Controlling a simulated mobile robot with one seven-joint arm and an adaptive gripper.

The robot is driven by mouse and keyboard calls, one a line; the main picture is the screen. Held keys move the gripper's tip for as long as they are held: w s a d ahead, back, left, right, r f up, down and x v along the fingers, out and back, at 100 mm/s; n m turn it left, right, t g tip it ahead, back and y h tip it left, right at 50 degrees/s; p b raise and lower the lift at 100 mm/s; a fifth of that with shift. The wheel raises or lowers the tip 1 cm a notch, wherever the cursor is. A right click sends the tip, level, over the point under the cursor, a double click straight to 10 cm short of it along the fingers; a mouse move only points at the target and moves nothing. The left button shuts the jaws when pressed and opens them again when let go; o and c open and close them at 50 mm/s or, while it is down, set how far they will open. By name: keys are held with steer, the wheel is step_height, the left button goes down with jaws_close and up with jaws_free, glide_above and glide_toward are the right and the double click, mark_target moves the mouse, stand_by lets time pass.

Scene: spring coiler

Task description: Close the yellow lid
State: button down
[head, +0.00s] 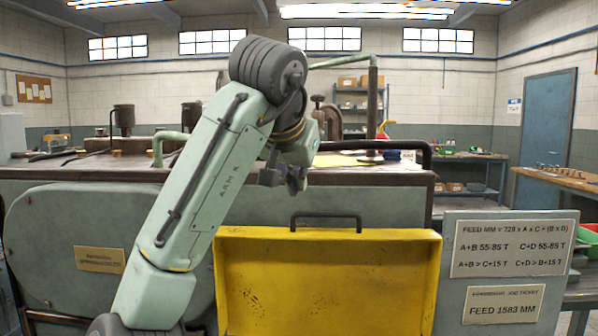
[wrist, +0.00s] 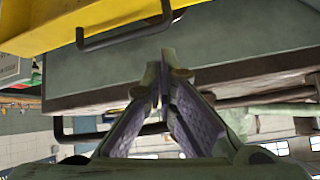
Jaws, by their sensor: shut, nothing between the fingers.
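The yellow lid (head: 330,282) is at the front of the machine in the head view, standing upright like a shallow pan with its broad face towards me. Its lower edge runs out of the picture. A dark bar handle (head: 325,216) shows at its top edge. My gripper (head: 296,181) is shut and empty, above and slightly left of the handle. In the wrist view the shut fingertips (wrist: 165,75) are apart from the handle (wrist: 125,32), and part of the yellow lid (wrist: 70,22) shows at the top left.
The green machine body (head: 100,240) fills the left, with a flat top and a dark rail (head: 400,146) at its right. A grey sign panel (head: 508,265) stands right of the lid. A workbench (head: 560,178) and blue door (head: 548,125) are farther back.

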steer(key=p, duration=0.1)
glide_above(302, 231)
steer(key=shift+w+f, duration=0.15)
steer(key=shift+f, duration=2)
steer(key=shift+f, duration=0.1)
